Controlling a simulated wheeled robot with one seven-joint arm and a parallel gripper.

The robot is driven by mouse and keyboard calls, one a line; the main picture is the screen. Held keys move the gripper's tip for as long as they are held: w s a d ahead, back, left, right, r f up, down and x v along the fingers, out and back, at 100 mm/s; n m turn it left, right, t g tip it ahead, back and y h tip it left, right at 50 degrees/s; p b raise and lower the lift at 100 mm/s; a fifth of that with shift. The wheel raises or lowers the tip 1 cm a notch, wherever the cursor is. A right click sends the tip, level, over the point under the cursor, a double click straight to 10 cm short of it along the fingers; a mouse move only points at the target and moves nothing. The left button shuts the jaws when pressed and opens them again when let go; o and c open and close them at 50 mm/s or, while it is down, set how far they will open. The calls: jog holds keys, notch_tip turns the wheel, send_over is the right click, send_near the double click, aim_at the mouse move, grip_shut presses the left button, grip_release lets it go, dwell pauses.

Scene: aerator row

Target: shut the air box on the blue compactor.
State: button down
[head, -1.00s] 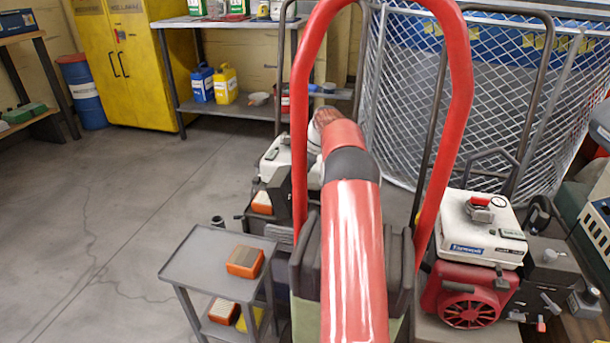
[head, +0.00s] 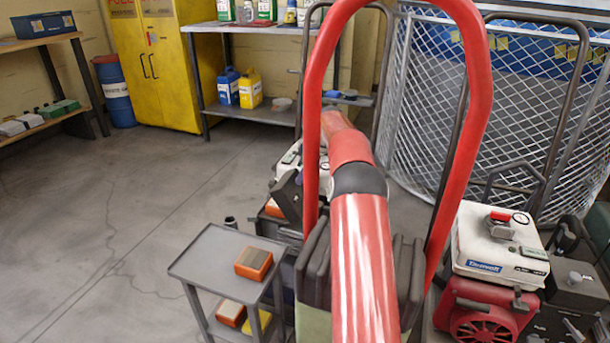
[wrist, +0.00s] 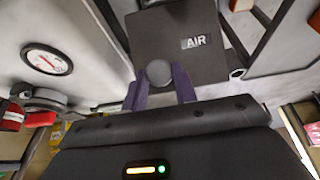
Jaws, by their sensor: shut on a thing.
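The air box lid (wrist: 180,38) is a dark plate with an AIR label, in the upper middle of the wrist view. A round grey knob (wrist: 159,72) sits at its near edge. My gripper (wrist: 160,84) has its two purple fingers on either side of the knob, shut on it. I cannot tell how far the lid stands open. The machine there, partly behind my arm, shows only a pale top (head: 290,160); I cannot make out a blue body.
A pressure gauge (wrist: 47,60) is close on the left of the wrist view. A red and white machine (head: 497,245) stands at the right, before a wire mesh cage (head: 430,120). A grey cart (head: 205,262) stands left of my arm. The floor at left is clear.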

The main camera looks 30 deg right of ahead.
jog(key=c, duration=1.1)
grip_release()
jog(key=shift+w+a+r, duration=0.1)
jog(key=shift+a+r, duration=0.05)
jog(key=shift+c, duration=0.2)
jog(key=shift+p+v, duration=0.45)
jog(key=shift+v, duration=3.45)
